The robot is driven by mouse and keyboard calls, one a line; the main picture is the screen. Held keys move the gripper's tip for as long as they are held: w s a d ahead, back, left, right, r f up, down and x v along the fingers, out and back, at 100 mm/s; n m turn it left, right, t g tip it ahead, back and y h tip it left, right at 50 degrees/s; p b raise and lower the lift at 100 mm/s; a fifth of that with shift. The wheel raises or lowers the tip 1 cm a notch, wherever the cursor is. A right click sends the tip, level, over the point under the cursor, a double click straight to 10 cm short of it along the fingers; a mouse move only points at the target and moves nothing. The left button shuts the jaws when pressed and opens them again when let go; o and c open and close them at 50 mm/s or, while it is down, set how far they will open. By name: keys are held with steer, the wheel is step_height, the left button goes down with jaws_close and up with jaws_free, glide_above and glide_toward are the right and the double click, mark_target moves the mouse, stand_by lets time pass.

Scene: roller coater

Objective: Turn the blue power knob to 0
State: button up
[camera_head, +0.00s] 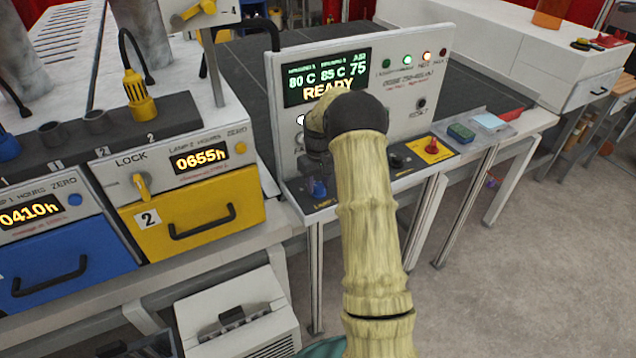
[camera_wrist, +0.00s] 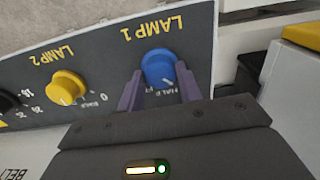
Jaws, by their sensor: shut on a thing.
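The blue power knob (camera_wrist: 158,68) sits on the dark sloped panel under the upside-down label LAMP 1 in the wrist view. My gripper (camera_wrist: 158,88) has its two purple fingers on either side of the knob, closed on it. A small white mark shows on the knob's lower right edge. Lettering that looks like HALF is partly visible beside it; the rest of the scale is hidden by the fingers and gripper body. In the head view the blue knob (camera_head: 318,188) shows at the console's left end, and my arm hides most of the gripper.
A yellow LAMP 2 knob (camera_wrist: 66,88) and a black knob (camera_wrist: 8,101) are beside it on the panel. The console display (camera_head: 327,77) reads READY. A red switch on a yellow plate (camera_head: 432,149) is to the right. Yellow (camera_head: 190,222) and blue (camera_head: 70,262) drawers stand left.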

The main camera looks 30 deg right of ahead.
mark_target(318, 186)
steer(key=shift+w+r, duration=0.1)
steer(key=shift+r, duration=0.05)
steer(key=o, duration=1)
step_height(318, 186, up, 17)
steer(key=b, duration=0.3)
steer(key=shift+r, duration=0.15)
steer(key=s+a+f+t, duration=0.1)
steer(key=s+a+f, duration=0.3)
steer(key=s+a, duration=0.75)
steer(key=s+a+f, duration=0.3)
steer(key=s, duration=0.5)
steer(key=s+a+f+t, duration=0.1)
steer(key=s+a+f, duration=0.2)
steer(key=s, duration=0.5)
steer(key=shift+s+a+m+t, duration=0.15)
steer(key=shift+s+m+t, duration=0.15)
